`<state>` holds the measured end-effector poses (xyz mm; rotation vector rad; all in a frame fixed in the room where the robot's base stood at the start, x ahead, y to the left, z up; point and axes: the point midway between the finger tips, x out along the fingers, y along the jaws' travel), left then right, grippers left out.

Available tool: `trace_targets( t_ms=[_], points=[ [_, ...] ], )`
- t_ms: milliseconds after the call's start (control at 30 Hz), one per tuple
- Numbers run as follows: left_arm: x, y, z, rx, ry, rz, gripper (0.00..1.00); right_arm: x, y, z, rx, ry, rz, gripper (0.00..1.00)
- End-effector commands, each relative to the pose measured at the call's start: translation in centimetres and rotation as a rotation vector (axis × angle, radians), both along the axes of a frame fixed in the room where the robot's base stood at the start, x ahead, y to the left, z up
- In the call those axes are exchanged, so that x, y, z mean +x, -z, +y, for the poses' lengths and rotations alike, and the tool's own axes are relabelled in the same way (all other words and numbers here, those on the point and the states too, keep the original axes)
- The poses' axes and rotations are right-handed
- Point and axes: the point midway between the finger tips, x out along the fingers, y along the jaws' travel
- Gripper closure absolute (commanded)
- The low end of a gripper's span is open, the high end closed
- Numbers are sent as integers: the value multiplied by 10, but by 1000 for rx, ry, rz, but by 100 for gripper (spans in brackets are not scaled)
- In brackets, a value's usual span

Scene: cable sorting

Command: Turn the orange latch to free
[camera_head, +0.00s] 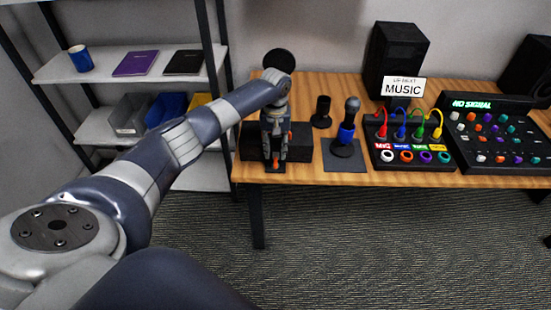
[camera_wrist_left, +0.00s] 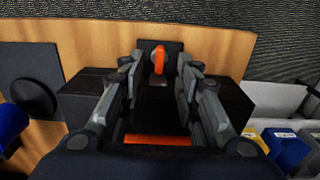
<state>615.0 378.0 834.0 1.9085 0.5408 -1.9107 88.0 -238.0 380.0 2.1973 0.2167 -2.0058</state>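The orange latch (camera_wrist_left: 159,60) is a small upright tab on a dark square plate (camera_wrist_left: 175,48) near the table edge in the left wrist view. It also shows low under the gripper in the head view (camera_head: 276,163). My left gripper (camera_wrist_left: 160,68) is open, pointing down at the latch. Its two fingers stand on either side of the latch with gaps visible; contact is not evident. A second orange strip (camera_wrist_left: 158,140) lies across the dark space between the finger bases. Black blocks (camera_head: 299,142) flank the gripper. My right gripper is out of view.
Right of the gripper stand a small black cup-like holder (camera_head: 321,112) and a microphone (camera_head: 346,130) on a dark mat. Farther right are a box with coloured cables (camera_head: 412,150) and a mixer (camera_head: 492,135). A shelf (camera_head: 130,70) stands at left.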

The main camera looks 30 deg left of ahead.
Motion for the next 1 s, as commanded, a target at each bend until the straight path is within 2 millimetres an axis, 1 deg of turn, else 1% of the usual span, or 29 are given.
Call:
trace_targets(
  t_ms=[33, 100, 200, 300, 433, 667, 700, 767, 800, 833, 1000],
  points=[
    [-1, 11, -1, -1, 0, 4, 70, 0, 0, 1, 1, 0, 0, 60],
    [-1, 23, 0, -1, -1, 3, 70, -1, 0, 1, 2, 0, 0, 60],
    [0, 37, -1, -2, 1, 1, 70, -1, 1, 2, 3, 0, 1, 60],
    [0, 46, -1, -1, 1, 0, 70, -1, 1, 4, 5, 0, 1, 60],
    [0, 51, 0, 0, 1, 0, 70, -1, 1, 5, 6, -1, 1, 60],
    [0, 52, 0, 0, 2, 0, 70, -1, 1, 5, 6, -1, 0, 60],
    [0, 52, 0, 0, 2, 0, 75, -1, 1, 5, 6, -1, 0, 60],
    [0, 52, 0, 0, 2, 0, 88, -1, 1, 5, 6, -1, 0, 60],
    [0, 52, 0, -1, 2, -1, 97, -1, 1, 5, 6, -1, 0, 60],
    [0, 52, 0, -1, 2, -1, 100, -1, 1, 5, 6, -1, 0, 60],
    [0, 52, 0, -1, 2, -1, 100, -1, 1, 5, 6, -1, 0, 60]
  ],
)
